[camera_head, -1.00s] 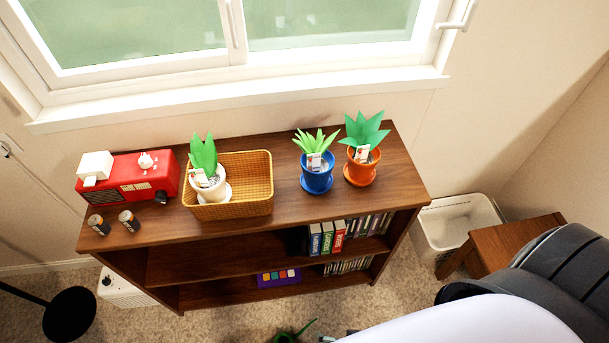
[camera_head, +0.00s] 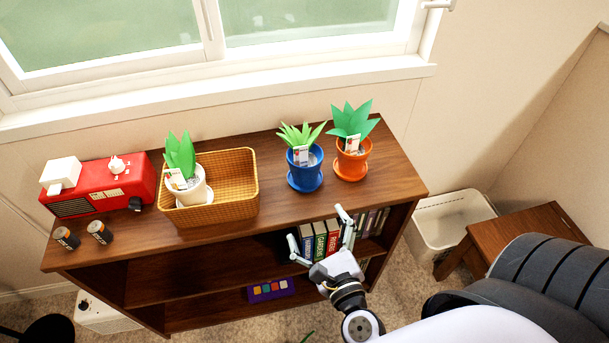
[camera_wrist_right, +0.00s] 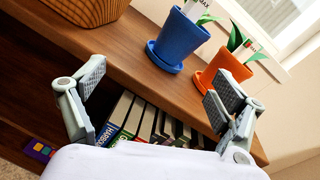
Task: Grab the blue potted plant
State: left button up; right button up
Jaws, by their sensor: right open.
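The blue potted plant (camera_head: 305,172) stands upright on top of the brown shelf, on a blue saucer, with light green leaves and a white tag. In the right wrist view the blue pot (camera_wrist_right: 180,38) is at the upper middle, its leaves cut off by the frame edge. My right gripper (camera_head: 318,228) is open and empty, in front of the shelf's front edge and below the pot, apart from it. Its two fingers also show in the right wrist view (camera_wrist_right: 158,100), spread wide with books behind them. My left gripper is not in view.
An orange potted plant (camera_head: 352,160) stands close right of the blue one. A wicker basket (camera_head: 238,207) holding a white potted plant (camera_head: 187,187) is to the left, beside a red radio (camera_head: 103,187). Free top surface lies around the blue pot's front.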

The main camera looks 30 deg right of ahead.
aim_at(307, 165)
notch_tip(307, 165, up, 4)
jog(key=d+m+h, duration=0.1)
jog(key=d+m, duration=0.1)
jog(key=m, duration=0.2)
jog(key=shift+t, duration=0.3)
jog(key=p+x, duration=0.4)
jog(key=x, duration=0.6)
jog(key=shift+w+d, duration=0.1)
jog(key=shift+w, duration=0.2)
jog(key=p+x, duration=0.1)
jog(key=x, duration=0.4)
jog(key=shift+w+d+f+p, duration=0.2)
jog(key=shift+p, duration=0.1)
jog(key=shift+w+d+f, duration=0.1)
jog(key=shift+w, duration=0.4)
jog(key=shift+s, duration=0.1)
jog(key=shift+c, duration=0.5)
jog(key=c, duration=1.4)
